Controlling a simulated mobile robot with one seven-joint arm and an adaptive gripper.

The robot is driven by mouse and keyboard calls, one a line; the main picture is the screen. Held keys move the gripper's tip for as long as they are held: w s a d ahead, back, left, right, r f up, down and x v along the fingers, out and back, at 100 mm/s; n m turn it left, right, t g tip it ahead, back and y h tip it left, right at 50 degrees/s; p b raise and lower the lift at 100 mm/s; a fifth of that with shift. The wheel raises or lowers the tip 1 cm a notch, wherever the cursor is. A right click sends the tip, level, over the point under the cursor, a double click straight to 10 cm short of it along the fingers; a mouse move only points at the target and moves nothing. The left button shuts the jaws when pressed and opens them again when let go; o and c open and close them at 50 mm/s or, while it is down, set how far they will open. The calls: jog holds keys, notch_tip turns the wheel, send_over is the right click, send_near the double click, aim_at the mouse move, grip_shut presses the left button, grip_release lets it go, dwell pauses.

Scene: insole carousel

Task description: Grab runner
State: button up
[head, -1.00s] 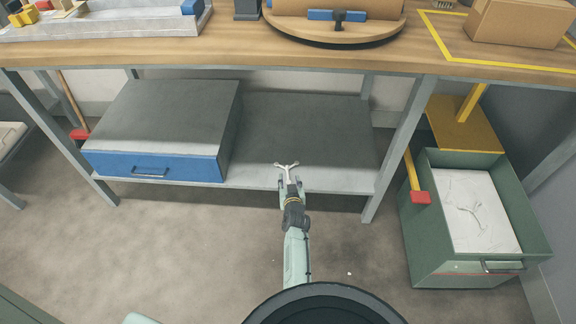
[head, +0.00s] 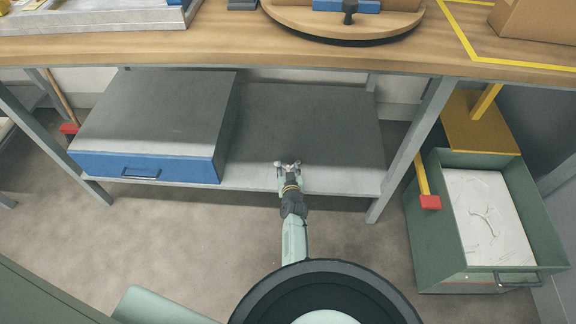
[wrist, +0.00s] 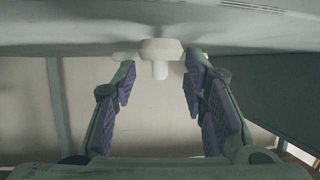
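The runner (wrist: 161,48) is a small white branched piece with a thick hub, a short stub and side arms. In the wrist view it is at the top middle. Its stub is between the fingertips of my gripper (wrist: 161,74), with a gap on both sides. My gripper is open, and its purple-padded fingers are apart. In the head view my gripper (head: 288,174) is at the front edge of the lower shelf (head: 335,179). The runner (head: 287,164) shows as a pale shape at its tips, partly hidden by the fingers.
A grey-topped box with a blue drawer front (head: 143,166) stands left on the shelf. The wooden bench top (head: 220,50) is above. A green bin (head: 425,240) with white pieces stands right, near a bench leg (head: 413,150). The shelf behind the gripper is clear.

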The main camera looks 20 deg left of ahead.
jog(key=shift+s+r, duration=0.1)
jog(key=shift+r, duration=0.05)
jog(key=shift+c, duration=0.2)
jog(key=c, duration=0.9)
